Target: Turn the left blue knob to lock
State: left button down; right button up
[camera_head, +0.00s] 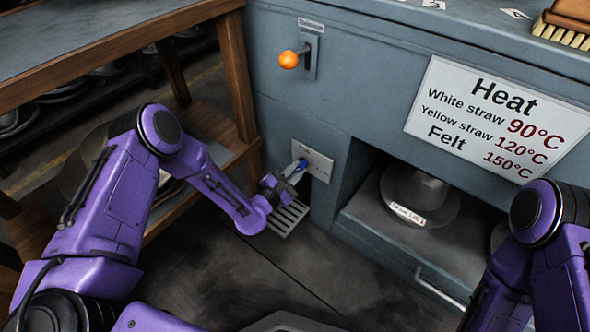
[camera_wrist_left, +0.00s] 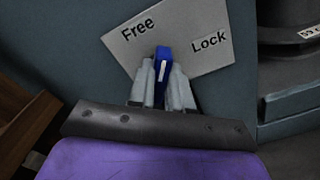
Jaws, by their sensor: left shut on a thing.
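The blue knob (camera_wrist_left: 163,55) sits on a light plate (camera_wrist_left: 195,30) marked "Free" at the left and "Lock" at the right. In the left wrist view the knob's white line points roughly up, between the two words. My left gripper (camera_wrist_left: 163,85) has its grey fingers on both sides of the knob and is shut on it. In the head view the knob (camera_head: 303,164) is a small blue spot on the plate (camera_head: 318,158), with my left gripper (camera_head: 294,172) at it. My right arm shows at the right edge, but its gripper is out of view.
An orange-knobbed lever (camera_head: 289,60) is above the plate. A recess at the right holds a grey hat form (camera_head: 425,190). A "Heat" sign (camera_head: 488,115) is on the cabinet front. A wooden shelf (camera_head: 238,80) stands close at the left.

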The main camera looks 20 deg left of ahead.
pick_arm(q)
jog(key=m, duration=0.5)
jog(key=shift+d+m, duration=0.25)
jog(key=shift+m, duration=0.05)
jog(key=m, duration=0.2)
jog(key=m+p, duration=0.1)
jog(key=m, duration=0.1)
jog(key=shift+w+d+f+m, duration=0.1)
jog(key=shift+f+m, duration=0.05)
jog(key=shift+m, duration=0.25)
jog(key=c, duration=1.2)
grip_release()
jog(key=shift+o, duration=0.8)
jog(key=shift+w+d+m, duration=0.1)
jog(key=shift+d+m, duration=0.05)
jog(key=shift+m, duration=0.15)
jog(key=p+v, duration=0.2)
jog(key=v, duration=0.8)
jog(key=shift+s+a+p, duration=0.25)
jog(key=shift+s+p, duration=0.05)
jog(key=shift+p, duration=0.1)
jog(key=shift+f, duration=0.1)
